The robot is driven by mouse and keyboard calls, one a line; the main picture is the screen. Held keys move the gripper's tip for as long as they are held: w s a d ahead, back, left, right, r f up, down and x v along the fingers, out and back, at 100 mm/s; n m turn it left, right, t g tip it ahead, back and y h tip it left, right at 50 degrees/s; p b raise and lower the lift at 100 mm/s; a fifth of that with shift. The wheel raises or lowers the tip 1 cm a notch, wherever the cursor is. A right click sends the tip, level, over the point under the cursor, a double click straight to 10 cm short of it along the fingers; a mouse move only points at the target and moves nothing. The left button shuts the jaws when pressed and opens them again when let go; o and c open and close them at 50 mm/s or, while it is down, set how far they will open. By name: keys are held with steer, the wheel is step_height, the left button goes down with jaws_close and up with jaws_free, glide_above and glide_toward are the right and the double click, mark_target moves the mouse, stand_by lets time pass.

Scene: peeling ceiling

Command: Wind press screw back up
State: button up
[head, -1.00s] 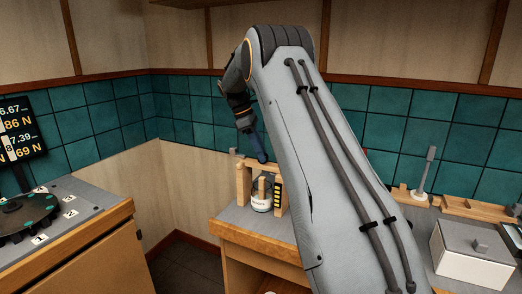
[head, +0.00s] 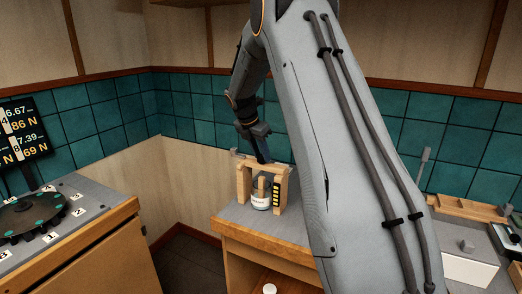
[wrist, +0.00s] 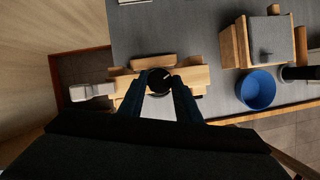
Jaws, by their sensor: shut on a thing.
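The wooden press (head: 283,174) stands on the grey bench top in the head view, with a yellow-marked black strip on its right post. A white labelled jar (head: 260,203) sits inside its frame. My gripper (head: 265,160) points down at the top of the press. In the wrist view the press's crossbeam (wrist: 192,78) lies under my gripper (wrist: 158,83), and a round black knob (wrist: 159,79), apparently the screw's top, sits between the fingertips. My fingers are shut on this knob. The screw's shaft below is hidden.
In the wrist view a blue cup (wrist: 257,91) and a wooden stand with a grey block (wrist: 268,39) are right of the press. In the head view a dark notched wheel (head: 30,218) stands on the left cabinet, and a pale box (head: 470,262) at the right.

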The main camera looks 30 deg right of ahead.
steer(key=n, duration=0.1)
steer(key=n+p, duration=0.1)
steer(key=n, duration=0.1)
steer(key=n+t+y, duration=0.1)
steer(key=shift+s+d+n+p, duration=0.1)
steer(key=shift+s+n+p, duration=0.2)
steer(key=n+t+y, duration=0.1)
steer(key=n, duration=0.3)
steer(key=shift+f, duration=0.1)
steer(key=shift+n+y, duration=0.3)
steer(key=o, duration=1.1)
steer(key=shift+d, duration=0.1)
steer(key=shift+c, duration=0.2)
steer(key=shift+r, duration=0.55)
steer(key=b+v, duration=0.3)
steer(key=v, duration=0.4)
steer(key=shift+s+f, duration=0.2)
steer(key=shift+s, duration=0.1)
